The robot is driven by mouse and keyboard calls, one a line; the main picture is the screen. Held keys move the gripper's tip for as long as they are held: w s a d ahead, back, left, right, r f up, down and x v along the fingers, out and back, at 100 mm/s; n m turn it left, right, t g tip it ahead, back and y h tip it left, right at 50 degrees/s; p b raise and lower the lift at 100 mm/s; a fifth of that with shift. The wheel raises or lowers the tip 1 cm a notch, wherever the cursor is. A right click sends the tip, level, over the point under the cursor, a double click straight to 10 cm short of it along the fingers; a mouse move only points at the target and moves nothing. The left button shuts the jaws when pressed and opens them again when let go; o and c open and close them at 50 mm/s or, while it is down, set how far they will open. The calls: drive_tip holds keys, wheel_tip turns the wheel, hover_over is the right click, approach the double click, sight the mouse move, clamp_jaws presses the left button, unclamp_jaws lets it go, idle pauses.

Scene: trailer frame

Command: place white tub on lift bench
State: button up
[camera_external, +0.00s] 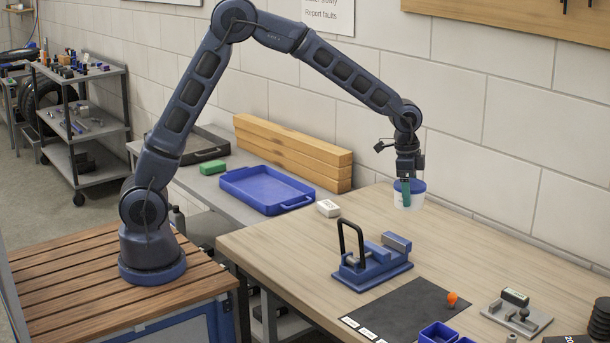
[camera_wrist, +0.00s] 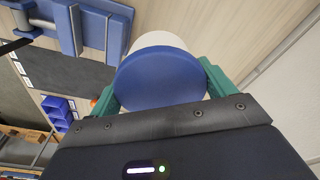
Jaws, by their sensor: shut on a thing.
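The white tub (camera_external: 415,200) has a blue lid and is at the back of the wooden-topped bench (camera_external: 300,240), near the wall. I cannot tell whether its base touches the bench top. My gripper (camera_external: 408,188) points down over the tub and is shut on it. In the wrist view, the blue lid (camera_wrist: 160,78) sits between the green fingers of my gripper (camera_wrist: 162,88), and a little of the white side shows beyond it. The frames do not make clear which surface is the lift bench.
A blue vise-like fixture (camera_external: 372,262) with a black handle stands mid-bench. A small white box (camera_external: 328,208) lies near the left edge. A dark mat (camera_external: 405,308), an orange knob (camera_external: 452,298) and blue bins (camera_external: 438,333) are in front. A blue tray (camera_external: 266,188) is on the grey side bench.

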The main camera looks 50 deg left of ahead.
drive_tip(key=w+a+f+n, duration=0.25)
drive_tip(key=w+a, duration=0.35)
drive_tip(key=a, duration=1.2)
drive_tip(key=w+a+f+n+y, duration=0.15)
drive_tip(key=w+a+n, duration=0.35)
drive_tip(key=a, duration=1.3)
drive_tip(key=w+a+f+n+h, duration=0.15)
drive_tip(key=w+a, duration=0.45)
drive_tip(key=a, duration=1.2)
drive_tip(key=s+a+r+n, duration=0.1)
drive_tip(key=s+a+n, duration=0.1)
drive_tip(key=a, duration=1.3)
drive_tip(key=s+a+r+n+y, duration=0.1)
drive_tip(key=s+a+r, duration=0.1)
drive_tip(key=a, duration=1.3)
drive_tip(key=s+a+r+n, duration=0.1)
drive_tip(key=s+a+n, duration=0.15)
drive_tip(key=a, duration=1.35)
drive_tip(key=shift+m+t, duration=0.4)
drive_tip(key=shift+m, duration=0.05)
wheel_tip(320, 180, down, 20)
drive_tip(key=shift+d+r, duration=0.1)
drive_tip(key=shift+f, duration=0.2)
drive_tip(key=o, duration=1.2)
drive_tip(key=r, duration=0.4)
drive_tip(key=s+r, duration=0.1)
drive_tip(key=r, duration=0.7)
drive_tip(key=shift+s+d+r, duration=0.1)
drive_tip(key=shift+s+d, duration=0.05)
drive_tip(key=shift+s, duration=0.1)
